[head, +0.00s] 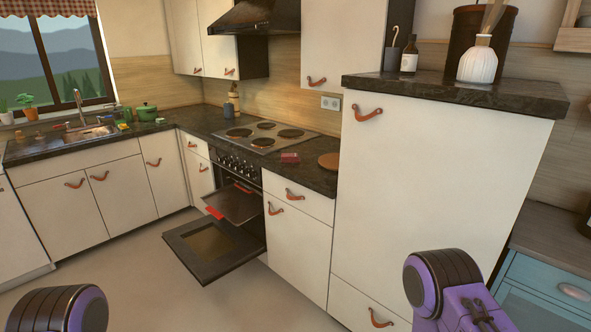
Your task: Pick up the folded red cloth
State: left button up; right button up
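A small, flat dark red item (289,158), which looks like the folded red cloth, lies on the dark countertop (313,178) between the stove and a round brown board. A brighter red piece (214,212) sits at the left front edge of the tray pulled out of the oven; I cannot tell what it is. Parts of both my arms show at the bottom edge, far from both red things. Neither of my grippers is in view.
The oven door (213,247) is folded down and a dark tray (232,203) juts out above it. The round board (329,161) lies right of the red item. A tall white cabinet (437,190) stands at right. The floor (130,270) at left is clear.

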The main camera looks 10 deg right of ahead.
aim_at(286, 158)
jog(key=u, duration=1.1)
jog(key=i, duration=1.05)
jog(key=z, duration=0.4)
jog(key=i, duration=0.7)
jog(key=z, duration=0.65)
